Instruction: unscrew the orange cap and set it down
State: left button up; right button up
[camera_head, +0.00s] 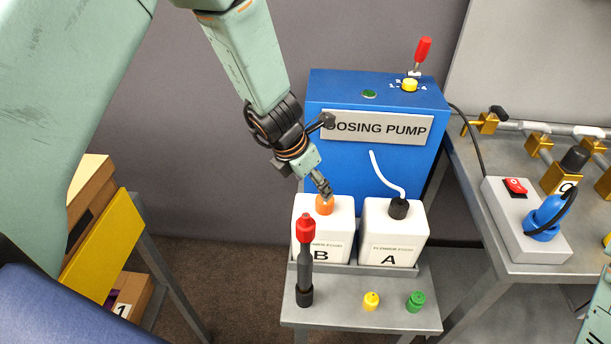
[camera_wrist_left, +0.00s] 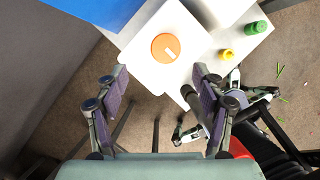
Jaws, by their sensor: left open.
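The orange cap (camera_head: 325,205) sits on top of the white canister B (camera_head: 340,216), at its neck. In the left wrist view the orange cap (camera_wrist_left: 165,47) is seen from above, with a pale bar mark on it. My left gripper (camera_head: 324,188) is just above the cap in the head view. In the wrist view its open fingers (camera_wrist_left: 160,74) are spread, with nothing between them, and the cap lies beyond the tips, near the middle of the gap. My right gripper does not show in the head view.
A black tool with a red top (camera_head: 304,262) stands upright in front of canister B. Canister A (camera_head: 393,232) with a black cap and tube is beside it. Yellow (camera_head: 371,301) and green (camera_head: 415,302) caps stand on the bench shelf. The blue dosing pump (camera_head: 345,100) rises behind.

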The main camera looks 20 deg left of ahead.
aim_at(325, 203)
pick_arm(q)
jog(key=b+x, duration=0.1)
jog(key=x, duration=0.2)
jog(key=d+x, duration=0.1)
jog(key=x, duration=0.2)
jog(key=shift+w+d+f+b, duration=0.1)
jog(key=shift+d+f+b, duration=0.1)
jog(key=shift+d+b, duration=0.15)
jog(key=shift+w+a+f, duration=0.1)
jog(key=shift+a+f, duration=0.2)
jog(key=shift+f, duration=0.2)
jog(key=shift+w+d+f, duration=0.15)
jog(key=shift+w+d, duration=0.1)
jog(key=shift+d, duration=0.1)
jog(key=shift+s+a, duration=0.15)
jog(key=shift+a, duration=0.15)
jog(key=c, duration=0.4)
jog(key=shift+d, duration=0.2)
jog(key=c, duration=0.5)
jog(key=shift+a, duration=0.1)
jog(key=c, duration=0.3)
jog(key=shift+n+y, duration=0.4)
jog(key=shift+n, duration=0.6)
jog(key=shift+n+y+p, duration=0.4)
jog(key=shift+n, duration=0.7)
jog(key=shift+n+p, duration=0.3)
jog(key=shift+n, duration=0.2)
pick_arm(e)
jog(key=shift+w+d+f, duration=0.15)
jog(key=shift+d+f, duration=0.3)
